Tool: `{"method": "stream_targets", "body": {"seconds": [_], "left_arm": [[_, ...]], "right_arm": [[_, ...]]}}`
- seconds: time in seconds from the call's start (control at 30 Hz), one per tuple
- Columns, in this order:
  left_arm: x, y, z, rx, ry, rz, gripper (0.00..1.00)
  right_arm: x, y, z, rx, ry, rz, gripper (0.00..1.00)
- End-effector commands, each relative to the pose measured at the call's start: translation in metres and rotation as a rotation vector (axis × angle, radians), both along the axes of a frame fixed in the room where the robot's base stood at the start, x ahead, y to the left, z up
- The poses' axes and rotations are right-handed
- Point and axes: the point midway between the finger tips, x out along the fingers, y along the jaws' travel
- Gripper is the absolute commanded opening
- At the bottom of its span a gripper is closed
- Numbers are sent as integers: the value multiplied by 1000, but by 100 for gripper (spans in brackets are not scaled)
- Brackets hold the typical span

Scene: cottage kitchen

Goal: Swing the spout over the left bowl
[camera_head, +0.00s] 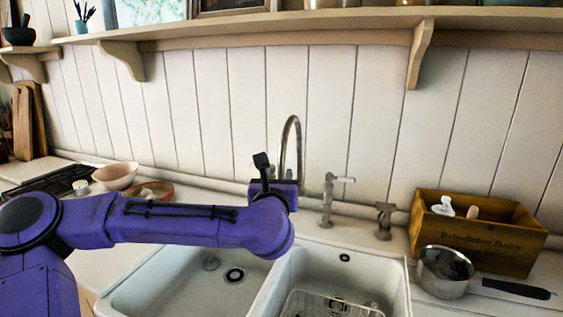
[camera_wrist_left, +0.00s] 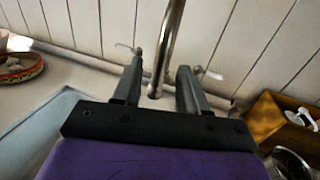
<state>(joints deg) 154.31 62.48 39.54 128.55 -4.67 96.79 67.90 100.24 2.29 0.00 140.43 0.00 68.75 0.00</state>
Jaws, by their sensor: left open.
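The sink's chrome spout (camera_head: 291,124) rises as a tall arch behind my left gripper; its lower part is hidden in the head view. In the left wrist view the spout (camera_wrist_left: 172,35) stands upright, slightly tilted, seen between the fingers. My left gripper (camera_head: 275,178) is at the spout, above the sink's back edge. Its fingers are open (camera_wrist_left: 160,82), one each side of the spout in the picture; contact cannot be told. The left bowl (camera_head: 165,285) is white, empty and partly behind my arm. The right bowl (camera_head: 378,278) holds a wire rack. My right gripper is not seen.
Chrome taps (camera_head: 328,205) stand right of the spout. A wooden box (camera_head: 480,245) and a steel saucepan (camera_head: 443,270) are on the right counter. A pale bowl (camera_head: 116,176) and a dark rack (camera_head: 55,180) are at left. A shelf (camera_head: 330,20) runs above.

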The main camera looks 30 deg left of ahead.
Motion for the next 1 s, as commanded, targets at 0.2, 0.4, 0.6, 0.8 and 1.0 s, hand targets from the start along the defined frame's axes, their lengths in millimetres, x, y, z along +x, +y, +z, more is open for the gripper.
{"method": "stream_targets", "body": {"seconds": [0.2,0.4,0.6,0.8,1.0], "left_arm": [[38,22,2,2,6,3,42],[51,30,0,3,3,3,42],[51,30,-1,3,3,3,42],[51,30,-1,3,3,4,0],[52,30,-1,2,3,-9,0]], "right_arm": [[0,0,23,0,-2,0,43],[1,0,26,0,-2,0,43],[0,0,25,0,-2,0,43],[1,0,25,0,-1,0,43],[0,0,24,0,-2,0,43]]}}
